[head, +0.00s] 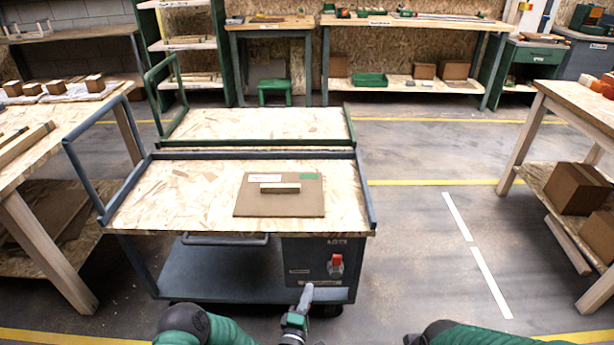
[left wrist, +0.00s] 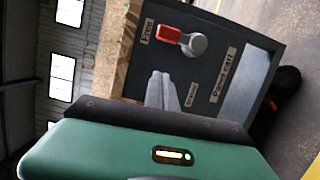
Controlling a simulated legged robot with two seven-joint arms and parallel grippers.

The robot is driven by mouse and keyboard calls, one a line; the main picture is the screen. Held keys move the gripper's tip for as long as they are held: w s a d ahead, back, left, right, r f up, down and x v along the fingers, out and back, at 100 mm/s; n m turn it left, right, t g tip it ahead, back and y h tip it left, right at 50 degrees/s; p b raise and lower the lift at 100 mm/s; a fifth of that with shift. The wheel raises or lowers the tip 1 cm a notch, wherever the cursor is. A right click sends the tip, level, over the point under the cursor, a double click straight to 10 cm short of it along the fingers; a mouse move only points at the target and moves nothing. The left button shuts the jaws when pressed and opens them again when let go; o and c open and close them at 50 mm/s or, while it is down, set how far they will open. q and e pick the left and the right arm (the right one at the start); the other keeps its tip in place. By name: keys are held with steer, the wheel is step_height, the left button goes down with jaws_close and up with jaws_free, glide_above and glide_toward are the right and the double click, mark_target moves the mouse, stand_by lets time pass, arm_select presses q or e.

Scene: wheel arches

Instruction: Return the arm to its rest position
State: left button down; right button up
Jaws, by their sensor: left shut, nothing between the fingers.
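My left gripper (head: 307,290) is in the lower middle of the head view, in front of the cart's dark panel (head: 308,262). Its pale fingers are shut with nothing between them, and they also show in the left wrist view (left wrist: 158,90). A red-handled rotary switch (head: 336,264) sits on the panel, up and right of the fingertips. In the left wrist view the red handle (left wrist: 168,33) on its grey knob is apart from the fingers. My right arm shows at the bottom right of the head view, but its gripper is out of view.
The cart (head: 140,205) carries a brown board (head: 255,205) with a small wooden block (head: 280,188) on it. A second cart (head: 255,124) stands behind. Workbenches stand left (head: 40,165) and right (head: 570,98). The floor (head: 420,230) right of the cart is clear.

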arm_select(q)
steer(key=s+a+r+m+g+y, duration=0.2)
steer(key=s+a+r+m+g, duration=0.3)
steer(key=s+a, duration=0.3)
steer(key=s+a+r+m+g+y, duration=0.1)
steer(key=s+a+r+m+g, duration=0.4)
steer(key=s, duration=0.5)
steer(key=s+a+r+m+g+y, duration=0.2)
steer(key=s+a+r+m+g, duration=0.3)
steer(key=s+a, duration=0.35)
steer(key=w+p+v, duration=0.2)
steer(key=p+v, duration=1)
steer(key=p, duration=0.2)
steer(key=w+r+p+v, duration=0.1)
steer(key=w+p+v, duration=0.2)
steer(key=p+v, duration=1)
steer(key=shift+w+d+r+m+p, duration=0.15)
steer(key=shift+w+r+m+p, duration=0.15)
steer(key=shift+w+r+p, duration=0.15)
